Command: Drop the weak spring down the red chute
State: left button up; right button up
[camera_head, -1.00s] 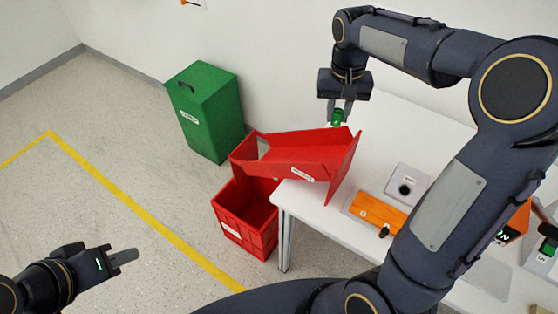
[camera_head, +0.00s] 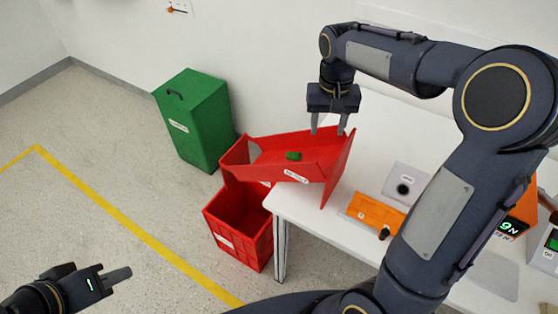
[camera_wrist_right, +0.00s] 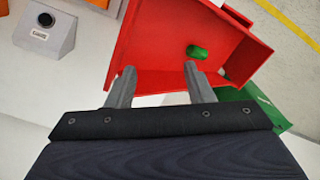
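The weak spring, a small green piece (camera_head: 293,156), lies in the red chute (camera_head: 318,162). In the right wrist view the green piece (camera_wrist_right: 197,52) also shows on the floor of the red chute (camera_wrist_right: 150,40), apart from the fingers. My right gripper (camera_head: 328,130) is open and empty above the chute's upper end. Its two spread fingers show in the right wrist view (camera_wrist_right: 158,85). My left gripper (camera_head: 115,277) is low at the left, away from the table; the gap between its fingers is not clear.
A red crate (camera_head: 224,240) stands under the chute's lower end. A green bin (camera_head: 203,125) stands on the floor behind. The white table (camera_head: 295,207) holds an orange block (camera_head: 374,211), a grey box with a black knob (camera_head: 404,187) and a display reading 9 N (camera_head: 509,229).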

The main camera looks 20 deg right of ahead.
notch_tip(320, 180, up, 8)
dwell(0.6)
jog(key=shift+f, duration=0.1)
jog(key=s+a+f+n+t+y, duration=0.1)
jog(key=s+a+f+t+y, duration=0.1)
jog(key=s, duration=0.9)
jog(key=s+a+f+n+t+y, duration=0.1)
jog(key=s+a+f+t, duration=0.2)
jog(key=s, duration=0.8)
notch_tip(320, 180, down, 3)
jog(key=shift+a+r+t+y, duration=0.1)
jog(key=shift+a+t+y, duration=0.25)
jog(key=shift+a, duration=0.8)
